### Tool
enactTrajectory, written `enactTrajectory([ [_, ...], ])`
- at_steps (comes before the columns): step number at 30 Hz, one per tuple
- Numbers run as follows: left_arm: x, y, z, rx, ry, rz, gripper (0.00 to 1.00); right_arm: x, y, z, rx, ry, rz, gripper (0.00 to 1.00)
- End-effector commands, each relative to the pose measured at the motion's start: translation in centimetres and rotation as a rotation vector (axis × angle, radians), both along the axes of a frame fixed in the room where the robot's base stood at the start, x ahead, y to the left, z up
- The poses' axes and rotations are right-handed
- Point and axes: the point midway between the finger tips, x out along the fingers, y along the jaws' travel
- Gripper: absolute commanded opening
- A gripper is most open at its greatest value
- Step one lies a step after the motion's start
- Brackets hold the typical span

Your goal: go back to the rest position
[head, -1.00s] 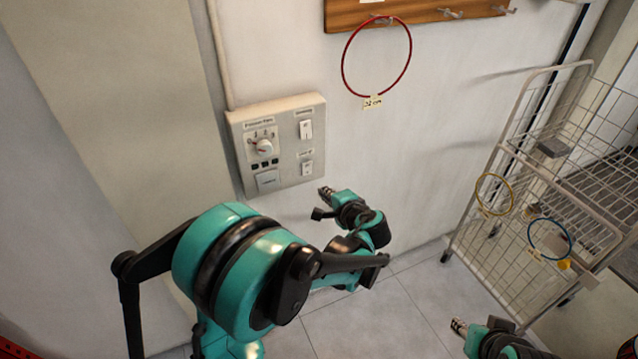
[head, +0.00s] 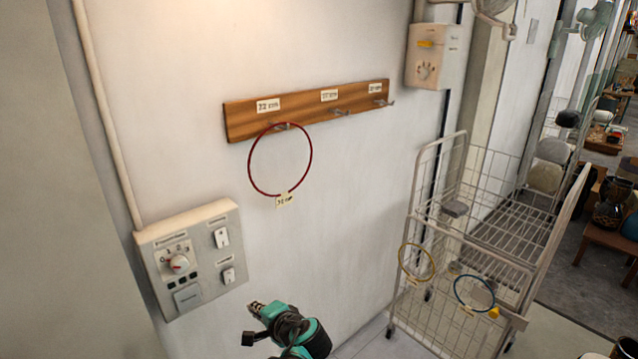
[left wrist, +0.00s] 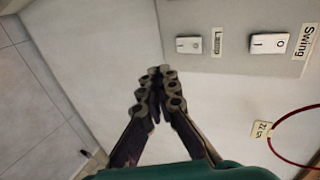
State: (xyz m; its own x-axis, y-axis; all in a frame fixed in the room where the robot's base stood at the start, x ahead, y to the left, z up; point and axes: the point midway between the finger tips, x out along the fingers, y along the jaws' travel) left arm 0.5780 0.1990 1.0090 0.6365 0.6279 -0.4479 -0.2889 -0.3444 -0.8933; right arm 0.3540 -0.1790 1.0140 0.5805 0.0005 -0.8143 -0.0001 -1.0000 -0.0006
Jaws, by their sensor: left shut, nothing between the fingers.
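My left gripper (head: 253,322) is at the bottom of the head view, in front of the white wall and below and to the right of the control panel (head: 190,257). It is shut and empty. In the left wrist view its fingers (left wrist: 160,72) meet at the tips, apart from the panel (left wrist: 235,30) with its lamp and swing switches. My right gripper is not in the head view.
A red ring (head: 311,160) hangs from a hook on the wooden rail (head: 300,108). A wire cart (head: 470,235) with a yellow ring (head: 402,262) and a blue ring (head: 457,290) stands at the right. A second control box (head: 433,55) is on the wall above.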

Motion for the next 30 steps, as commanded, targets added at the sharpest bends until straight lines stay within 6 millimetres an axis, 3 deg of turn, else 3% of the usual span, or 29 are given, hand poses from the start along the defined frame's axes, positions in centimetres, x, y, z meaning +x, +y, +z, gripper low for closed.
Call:
enactTrajectory([
  [8, -8.0, 2.2, 1.0, -0.399, 0.018, 0.097, 0.00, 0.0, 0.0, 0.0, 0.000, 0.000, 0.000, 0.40],
  [18, -18.7, 0.0, 0.8, -0.940, -0.035, 0.249, 0.00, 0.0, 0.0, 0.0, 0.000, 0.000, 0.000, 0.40],
  [24, -21.8, -1.7, 0.5, -1.130, -0.073, 0.307, 0.00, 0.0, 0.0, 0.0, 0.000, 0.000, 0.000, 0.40],
  [30, -22.3, -2.2, 0.5, -1.179, -0.083, 0.322, 0.00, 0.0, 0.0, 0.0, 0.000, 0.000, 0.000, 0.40],
])
